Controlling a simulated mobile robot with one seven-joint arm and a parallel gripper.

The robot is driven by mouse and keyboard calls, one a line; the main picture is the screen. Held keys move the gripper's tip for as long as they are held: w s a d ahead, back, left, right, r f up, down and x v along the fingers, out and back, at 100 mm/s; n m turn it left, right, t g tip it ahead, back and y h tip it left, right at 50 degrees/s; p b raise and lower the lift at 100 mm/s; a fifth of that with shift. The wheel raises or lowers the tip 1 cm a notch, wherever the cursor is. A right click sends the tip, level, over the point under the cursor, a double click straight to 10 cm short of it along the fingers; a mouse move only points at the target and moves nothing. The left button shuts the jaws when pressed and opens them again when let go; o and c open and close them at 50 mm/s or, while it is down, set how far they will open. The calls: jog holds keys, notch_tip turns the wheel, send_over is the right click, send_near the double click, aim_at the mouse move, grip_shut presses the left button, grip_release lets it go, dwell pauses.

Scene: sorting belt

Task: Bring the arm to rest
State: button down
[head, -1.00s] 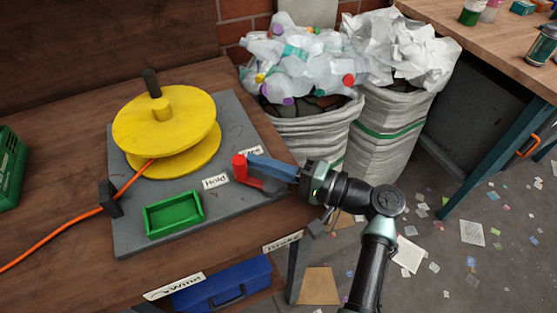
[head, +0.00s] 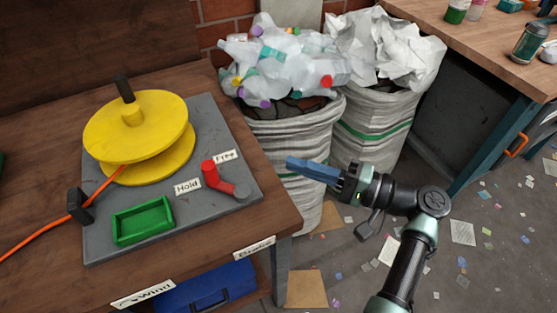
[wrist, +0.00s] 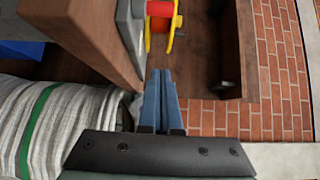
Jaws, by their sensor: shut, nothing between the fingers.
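My gripper (head: 290,163) has blue fingers and is shut and empty. In the head view it hangs in the air just right of the bench edge, in front of the sacks, pointing left. Its fingers also show in the wrist view (wrist: 161,75), pressed together. A red lever (head: 209,174) stands on the grey plate (head: 165,228) between the "Hold" label (head: 187,186) and the "Free" label (head: 224,156). My gripper is apart from the lever. A yellow reel (head: 150,125) with a black handle sits on the plate, with an orange cable running off left.
A green tray (head: 143,222) lies on the plate's front. A blue box (head: 205,288) sits under the bench top (head: 60,120). A sack of bottles (head: 300,135) and a sack of paper (head: 385,120) stand behind my gripper. A second table (head: 475,45) is at right. Scraps litter the floor.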

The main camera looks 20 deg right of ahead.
jog(key=shift+s+d, duration=0.2)
jog(key=shift+s, duration=0.05)
dwell(0.4)
